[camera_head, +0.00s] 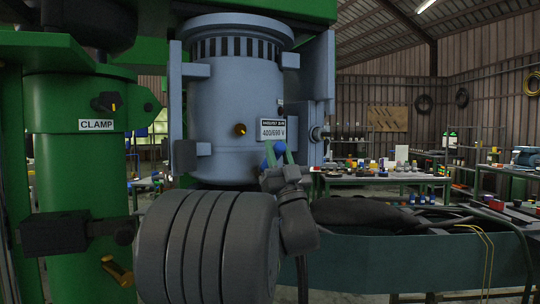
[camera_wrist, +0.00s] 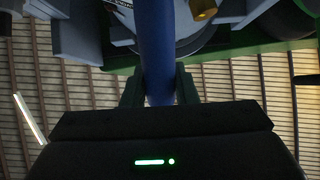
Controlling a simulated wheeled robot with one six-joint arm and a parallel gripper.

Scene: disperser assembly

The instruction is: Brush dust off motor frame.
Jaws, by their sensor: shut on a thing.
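The motor frame (camera_head: 229,105) is a blue-grey upright cylinder with side brackets and a dark slotted band near its top. It carries a 400/690 V label (camera_head: 272,130). My gripper (camera_head: 279,151) is just in front of its lower right side. In the wrist view, my gripper (camera_wrist: 159,92) is shut on a blue handle (camera_wrist: 156,45), apparently the brush. The handle runs up towards the motor's underside and bracket. The blue end of the brush (camera_head: 267,161) shows small in the head view. Its bristles cannot be made out, nor whether it touches the frame. I cannot make out dust.
A green column with a CLAMP label (camera_head: 96,125) and a dark knob stands at left. Green structure crosses above the motor. A teal trough (camera_head: 420,262) with dark contents lies at lower right. Workbenches with bottles (camera_head: 385,178) stand behind.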

